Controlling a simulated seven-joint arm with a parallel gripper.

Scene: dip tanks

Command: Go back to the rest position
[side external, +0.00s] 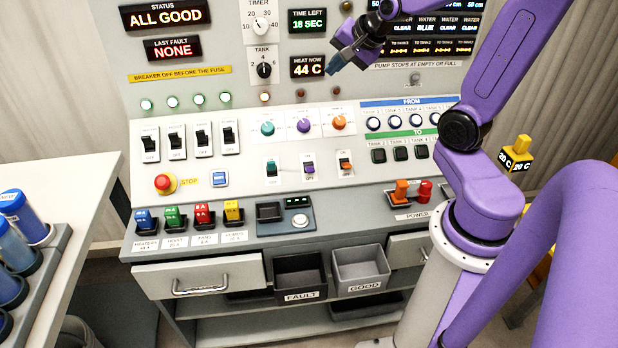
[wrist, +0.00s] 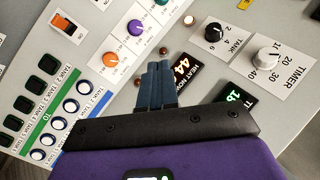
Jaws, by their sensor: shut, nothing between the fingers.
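My gripper (side external: 338,64) is at the upper middle of the side external view, in front of the upright panel of the console (side external: 285,90). It is close to the "HEAT NOW 44 C" display (side external: 307,67), just right of it in the picture. In the wrist view my gripper (wrist: 156,72) has its two dark blue fingers together, with nothing between them. The fingers point at the panel near two small brown lamps, and the display (wrist: 186,66) is right beside them. I cannot tell the exact gap between fingertips and panel.
The timer knob (side external: 260,27) and tank knob (side external: 264,70) are left of my gripper. Switches, coloured knobs and an emergency stop (side external: 165,184) cover the sloped desk below. A rack of blue tubes (side external: 40,265) stands at the left. Fault (side external: 300,278) and good (side external: 360,270) bins sit below the desk.

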